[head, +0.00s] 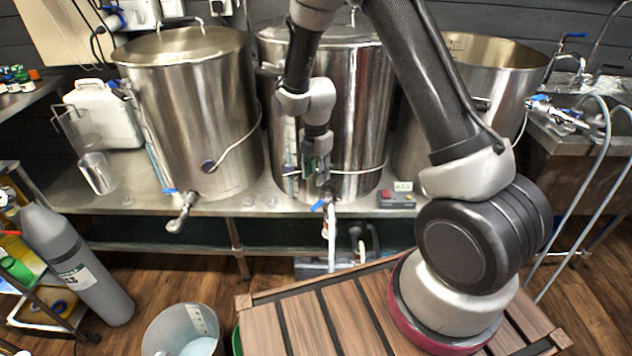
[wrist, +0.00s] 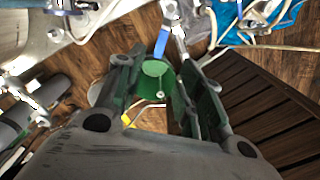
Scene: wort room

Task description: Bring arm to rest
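My arm reaches from its base at the right of the head view and folds down in front of the middle steel kettle (head: 358,110). My gripper (head: 318,172) points downward before that kettle, above its outlet valve with a blue lever (head: 318,206). In the wrist view the two fingers (wrist: 158,88) with green pads stand apart. No held object can be made out between them. The blue lever (wrist: 163,40) shows just beyond the fingertips; I cannot tell the exact gap.
A left kettle (head: 190,110) and an open right kettle (head: 478,52) flank the middle one on a steel bench (head: 250,207). A small red-and-grey device (head: 397,196) sits on it. A bucket (head: 185,332) and grey gas cylinder (head: 75,262) stand at lower left.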

